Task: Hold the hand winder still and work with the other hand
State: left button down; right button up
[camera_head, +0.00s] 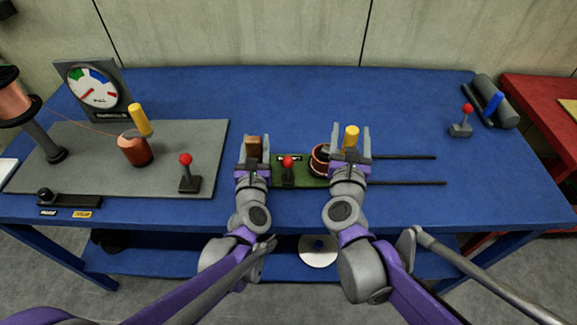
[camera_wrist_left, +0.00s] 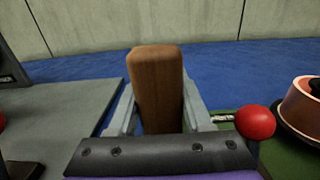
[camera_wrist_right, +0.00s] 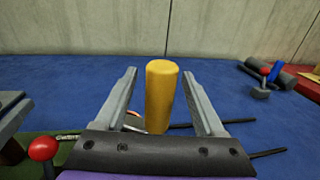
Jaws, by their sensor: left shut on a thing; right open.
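The hand winder has a green base (camera_head: 315,183) near the table's front edge, with a copper-wound spool (camera_head: 320,158), a red-knobbed lever (camera_head: 288,162) and a brown wooden block (camera_head: 254,146). My left gripper (camera_head: 254,152) is shut on the wooden block, which stands upright between its fingers in the left wrist view (camera_wrist_left: 157,88). A yellow handle (camera_head: 351,137) stands beside the spool. My right gripper (camera_head: 350,148) is open around the yellow handle, with gaps on both sides in the right wrist view (camera_wrist_right: 160,95). The handle's lower end is hidden behind the gripper body.
Two dark rods (camera_head: 405,157) extend right from the winder. A grey board (camera_head: 90,150) on the left carries another copper spool (camera_head: 135,150), a red-knobbed lever (camera_head: 189,175) and a dial (camera_head: 92,86). Another lever (camera_head: 461,125) and a grey roller (camera_head: 495,102) stand at the right. The blue tabletop behind is clear.

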jog(key=s+a, duration=0.1)
jog(key=s, duration=0.9)
jog(key=shift+a, duration=0.35)
pick_arm(q)
jog(key=shift+c, duration=1.2)
grip_release()
